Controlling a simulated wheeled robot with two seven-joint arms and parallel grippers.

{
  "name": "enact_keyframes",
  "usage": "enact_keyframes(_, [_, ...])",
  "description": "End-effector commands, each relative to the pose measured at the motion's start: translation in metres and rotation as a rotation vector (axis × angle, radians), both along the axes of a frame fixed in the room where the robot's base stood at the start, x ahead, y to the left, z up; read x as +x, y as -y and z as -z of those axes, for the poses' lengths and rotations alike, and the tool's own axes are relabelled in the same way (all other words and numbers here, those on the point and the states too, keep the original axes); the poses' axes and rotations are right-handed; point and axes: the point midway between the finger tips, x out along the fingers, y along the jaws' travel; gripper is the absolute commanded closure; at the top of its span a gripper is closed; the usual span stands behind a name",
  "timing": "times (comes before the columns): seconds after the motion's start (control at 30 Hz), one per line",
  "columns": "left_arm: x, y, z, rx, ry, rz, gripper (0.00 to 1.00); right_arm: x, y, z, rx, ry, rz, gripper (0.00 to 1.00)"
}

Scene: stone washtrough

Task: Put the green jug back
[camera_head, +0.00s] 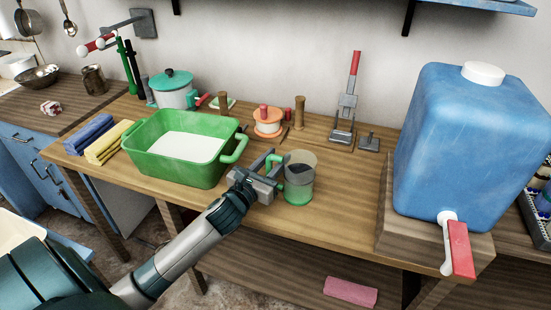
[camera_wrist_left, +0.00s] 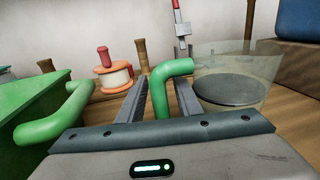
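The green jug (camera_head: 300,188) stands on the wooden table. It has clear walls, a green lower part and a green handle facing left. A dark grey disc-like surface shows inside it. In the left wrist view the jug's clear wall (camera_wrist_left: 240,75) is at the right, and its handle (camera_wrist_left: 163,95) rises between the fingers. My left gripper (camera_head: 272,168) is at the handle, its fingers (camera_wrist_left: 163,95) apart, one on each side, with narrow gaps seeming to show beside the handle. My right gripper is not in view.
A green basin (camera_head: 172,178) with whitish contents stands just left of the gripper. A blue water tank (camera_head: 470,150) with a red-handled tap (camera_head: 459,248) is at the right on a wooden block (camera_head: 400,235). An orange-and-white spool (camera_head: 267,123) and a metal stand (camera_head: 345,110) are behind. Table right of the jug is clear.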

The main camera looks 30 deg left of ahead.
Motion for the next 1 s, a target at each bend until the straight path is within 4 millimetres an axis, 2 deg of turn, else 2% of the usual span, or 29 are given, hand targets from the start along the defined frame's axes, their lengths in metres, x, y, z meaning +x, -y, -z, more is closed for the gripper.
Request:
enact_keyframes(0.4, [0.0, 0.0, -0.003, 0.0, 0.0, 0.0, 0.67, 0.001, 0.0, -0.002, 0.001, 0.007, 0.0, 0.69])
enact_keyframes(0.57, [-0.011, 0.0, -0.001, 0.0, -0.001, 0.0, 0.67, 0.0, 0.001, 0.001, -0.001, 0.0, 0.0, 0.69])
enact_keyframes(0.77, [-0.037, 0.002, 0.0, 0.002, -0.002, 0.001, 0.67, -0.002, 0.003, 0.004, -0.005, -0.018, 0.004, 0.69])
enact_keyframes(1.0, [-0.076, 0.003, 0.0, 0.0, -0.002, 0.0, 0.67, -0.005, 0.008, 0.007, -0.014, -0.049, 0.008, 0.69])
